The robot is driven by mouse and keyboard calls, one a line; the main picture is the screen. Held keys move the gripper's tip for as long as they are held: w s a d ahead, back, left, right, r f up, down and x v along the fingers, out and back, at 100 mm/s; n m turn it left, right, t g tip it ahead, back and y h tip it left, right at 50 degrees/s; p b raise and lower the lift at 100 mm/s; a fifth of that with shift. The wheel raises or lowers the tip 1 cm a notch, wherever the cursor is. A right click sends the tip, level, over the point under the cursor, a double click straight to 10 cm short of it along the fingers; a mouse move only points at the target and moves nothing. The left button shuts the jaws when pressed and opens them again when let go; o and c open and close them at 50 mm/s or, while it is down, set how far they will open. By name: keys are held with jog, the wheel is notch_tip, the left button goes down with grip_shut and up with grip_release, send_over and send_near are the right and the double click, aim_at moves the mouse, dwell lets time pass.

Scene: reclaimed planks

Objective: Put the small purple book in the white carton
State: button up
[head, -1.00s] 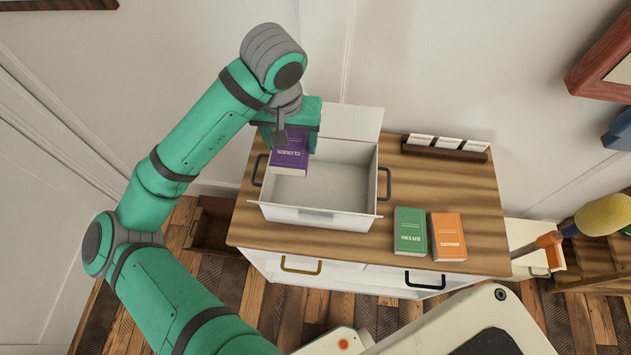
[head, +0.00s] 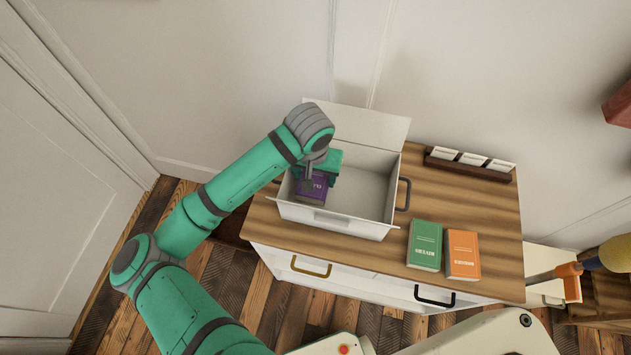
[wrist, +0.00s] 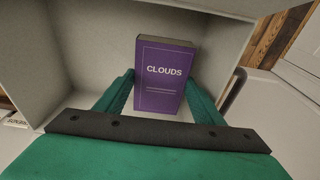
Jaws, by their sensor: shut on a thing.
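The small purple book (head: 312,189), titled CLOUDS, is between the fingers of my gripper (head: 316,172). In the wrist view the purple book (wrist: 165,78) has a green finger at each side, and my gripper (wrist: 160,92) is shut on it. The white carton (head: 345,222) stands open on the wooden cabinet top, its back flap raised. The book and fingers are within the carton's opening at its left part. The carton wall (wrist: 70,50) surrounds the book in the wrist view. I cannot tell whether the book touches the carton's floor.
A green book (head: 425,245) and an orange book (head: 463,255) lie right of the carton on the wooden top (head: 480,215). A dark rack with white cards (head: 468,163) is at the back right. The carton's right side is empty.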

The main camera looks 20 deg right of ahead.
aim_at(315, 181)
jog(key=shift+f, duration=1.85)
jog(key=shift+s+f, duration=0.1)
jog(key=o, duration=1)
jog(key=r, duration=0.4)
jog(key=s+r, duration=0.1)
jog(key=r, duration=0.3)
jog(key=a+r, duration=0.1)
jog(key=r, duration=0.3)
jog(key=shift+s, duration=0.2)
